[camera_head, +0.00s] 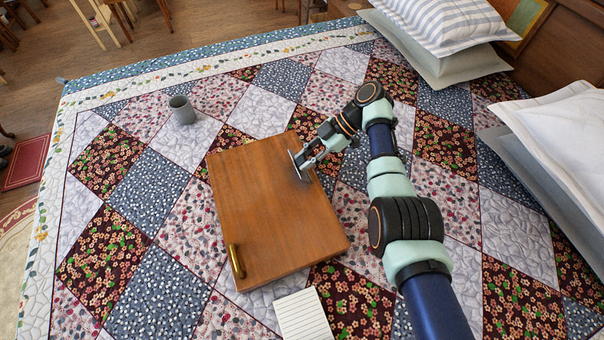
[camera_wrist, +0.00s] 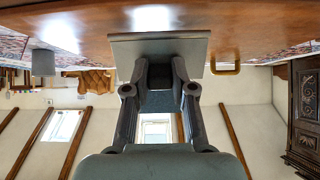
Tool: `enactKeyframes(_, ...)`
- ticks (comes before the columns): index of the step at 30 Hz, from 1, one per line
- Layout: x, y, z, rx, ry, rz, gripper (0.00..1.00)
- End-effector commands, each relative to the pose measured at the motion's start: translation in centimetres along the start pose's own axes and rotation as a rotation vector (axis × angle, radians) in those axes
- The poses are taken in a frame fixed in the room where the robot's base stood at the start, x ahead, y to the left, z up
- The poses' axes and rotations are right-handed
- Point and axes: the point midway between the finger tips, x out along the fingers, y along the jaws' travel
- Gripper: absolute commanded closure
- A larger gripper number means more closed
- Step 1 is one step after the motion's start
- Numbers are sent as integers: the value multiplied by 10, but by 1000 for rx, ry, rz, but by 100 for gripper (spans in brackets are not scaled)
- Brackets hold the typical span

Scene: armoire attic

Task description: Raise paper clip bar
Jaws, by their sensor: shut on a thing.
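A brown wooden board (camera_head: 270,215) lies flat on the bed. A thin grey metal clip bar (camera_head: 299,165) sits near its right long edge in the head view. The bar also shows as a pale flat plate (camera_wrist: 125,48) against the wood in the wrist view. My gripper (camera_head: 308,159) reaches in from the right with its fingers at the bar. In the wrist view my gripper (camera_wrist: 160,72) has both fingertips at the bar's lower edge, shut on it. The fingers hide the exact contact. I cannot tell how far the bar stands off the board.
A brass handle (camera_head: 236,261) rises from the board's near-left end. A lined paper pad (camera_head: 303,315) lies just in front of the board. A grey cup (camera_head: 182,110) stands on the patchwork quilt (camera_head: 130,185) at the back left. Pillows (camera_head: 440,25) lie at the right.

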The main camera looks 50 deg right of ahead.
Motion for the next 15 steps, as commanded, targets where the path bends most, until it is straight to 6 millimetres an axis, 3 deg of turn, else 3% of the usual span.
enactKeyframes(1, 9, 1, 15, -2, 39, 2, 100)
enactKeyframes(15, -4, 0, 18, 1, 341, -1, 100)
